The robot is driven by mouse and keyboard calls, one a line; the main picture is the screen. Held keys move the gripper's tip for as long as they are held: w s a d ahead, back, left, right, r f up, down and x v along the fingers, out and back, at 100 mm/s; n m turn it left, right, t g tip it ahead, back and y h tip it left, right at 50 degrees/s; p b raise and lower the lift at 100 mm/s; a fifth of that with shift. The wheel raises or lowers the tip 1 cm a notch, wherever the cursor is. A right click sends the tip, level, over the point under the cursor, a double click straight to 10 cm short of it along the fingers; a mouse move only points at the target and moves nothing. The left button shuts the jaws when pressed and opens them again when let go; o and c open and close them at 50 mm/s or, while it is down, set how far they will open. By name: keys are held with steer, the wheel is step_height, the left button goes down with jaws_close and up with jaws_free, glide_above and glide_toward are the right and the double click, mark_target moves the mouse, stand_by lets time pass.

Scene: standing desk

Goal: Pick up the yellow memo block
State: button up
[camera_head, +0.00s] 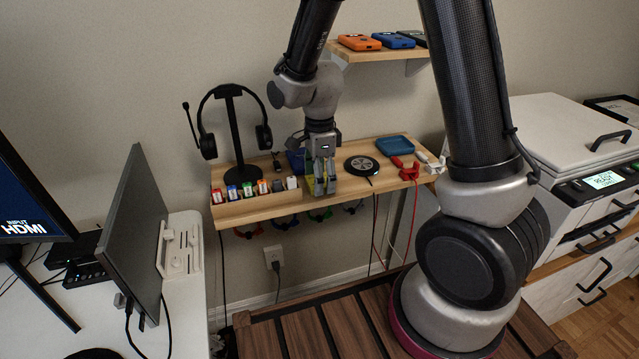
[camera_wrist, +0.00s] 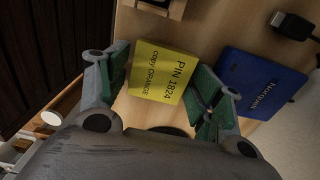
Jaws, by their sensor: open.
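The yellow memo block (camera_wrist: 163,72) lies on the wooden shelf (camera_wrist: 135,112), with printed text reading "PIN 1824 copy ORANGE" on its top. In the wrist view my gripper (camera_wrist: 166,88) is open, its green-padded fingers on either side of the block. I cannot tell whether the fingers touch it. In the head view my gripper (camera_head: 324,184) points down at the shelf, and only a small bit of the yellow block (camera_head: 310,185) shows beside the fingers; the rest is hidden behind them.
A blue box (camera_wrist: 260,82) lies right of the block. A cable plug (camera_wrist: 293,24) lies behind it.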

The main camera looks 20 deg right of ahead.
steer(key=c, duration=0.8)
steer(key=shift+r, duration=0.1)
